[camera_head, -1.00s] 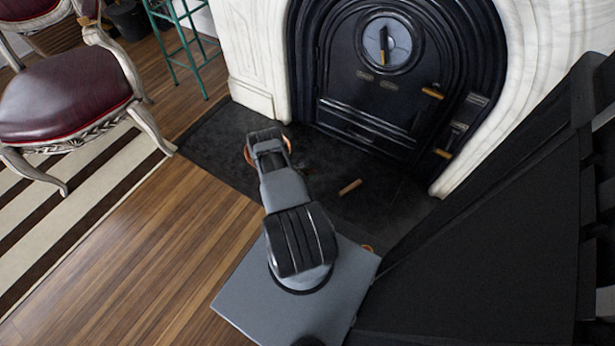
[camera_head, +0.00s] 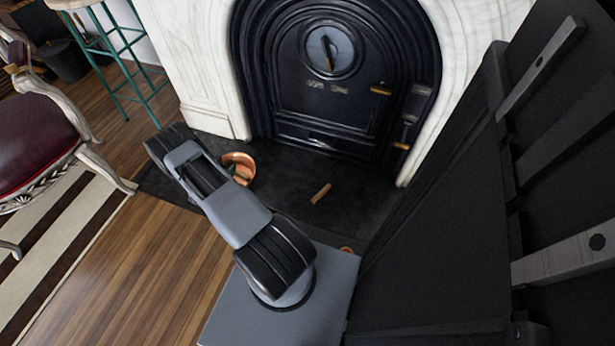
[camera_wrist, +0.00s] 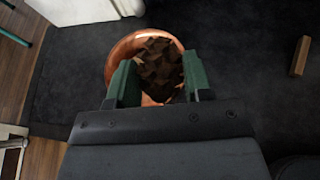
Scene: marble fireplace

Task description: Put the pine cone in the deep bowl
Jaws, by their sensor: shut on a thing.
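The pine cone (camera_wrist: 158,64), brown with rough scales, is between the two green fingers of my gripper (camera_wrist: 160,76) in the wrist view. My gripper is shut on it. Behind the pine cone is a round copper-coloured bowl (camera_wrist: 121,54); its rim shows around the cone. I cannot tell how high the cone is over the bowl's floor. In the head view the bowl (camera_head: 246,159) stands on the dark hearth, partly hidden by my arm. My gripper's fingers are hidden there.
A small wooden block (camera_head: 320,194) lies on the dark hearth, right of the bowl. A small orange round thing (camera_head: 347,250) shows beside my base. The black fireplace (camera_head: 338,100) stands behind. A red chair (camera_head: 35,140) and a green stool (camera_head: 120,62) are at left.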

